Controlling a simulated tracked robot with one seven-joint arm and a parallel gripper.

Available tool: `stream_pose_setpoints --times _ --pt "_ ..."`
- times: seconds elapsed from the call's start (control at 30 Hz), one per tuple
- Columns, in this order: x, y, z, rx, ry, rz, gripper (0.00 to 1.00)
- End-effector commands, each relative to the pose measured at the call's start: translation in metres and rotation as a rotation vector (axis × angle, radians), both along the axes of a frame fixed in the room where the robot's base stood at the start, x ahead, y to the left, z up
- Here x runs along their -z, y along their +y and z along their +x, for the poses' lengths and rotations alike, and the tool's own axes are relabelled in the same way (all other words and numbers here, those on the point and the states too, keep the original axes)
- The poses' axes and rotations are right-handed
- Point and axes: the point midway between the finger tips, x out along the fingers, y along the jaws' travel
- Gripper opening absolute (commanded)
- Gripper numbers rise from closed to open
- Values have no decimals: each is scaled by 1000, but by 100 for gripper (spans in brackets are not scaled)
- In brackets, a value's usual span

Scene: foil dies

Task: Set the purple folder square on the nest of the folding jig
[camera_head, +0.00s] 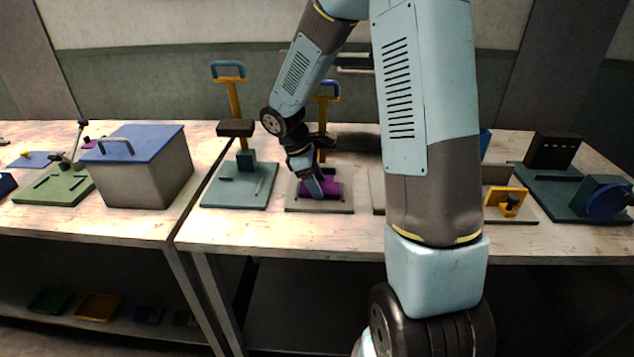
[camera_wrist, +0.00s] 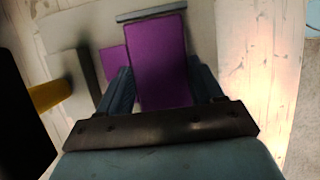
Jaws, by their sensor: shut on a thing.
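The purple folder (camera_head: 333,189) is between the fingers of my gripper (camera_head: 318,186), over the beige base plate of the folding jig (camera_head: 300,208). In the wrist view the folder (camera_wrist: 158,55) stretches forward from between the two grey fingers of my gripper (camera_wrist: 162,88), which is shut on it. The folder's far end lies close to a grey bar (camera_wrist: 150,12) on the beige plate (camera_wrist: 203,30). A smaller purple patch (camera_wrist: 112,60) shows left of the folder; I cannot tell what it belongs to. Whether the folder touches the nest is unclear.
The jig's yellow lever post (camera_head: 322,120) rises behind my gripper. A teal press (camera_head: 240,190) stands to the left, with a grey bin with blue lid (camera_head: 150,175) beyond. Right of my arm are a yellow clamp (camera_head: 508,200) and a dark green fixture (camera_head: 560,190).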

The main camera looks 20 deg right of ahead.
Motion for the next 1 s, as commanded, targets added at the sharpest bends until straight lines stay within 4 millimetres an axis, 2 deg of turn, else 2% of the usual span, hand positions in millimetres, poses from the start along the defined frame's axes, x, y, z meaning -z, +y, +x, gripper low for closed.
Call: stream_pose_setpoints --times 0.1,0.13,0.4,0.73,0.87,1.0 --pt "2 0 0 -1 0 0 35" --pt "2 0 0 0 0 0 67" --pt "1 0 0 -1 0 0 92" --pt "-3 2 1 -2 -1 -1 92" --pt "-18 8 4 -2 -4 0 92" --pt "-42 17 8 -2 -4 0 92"
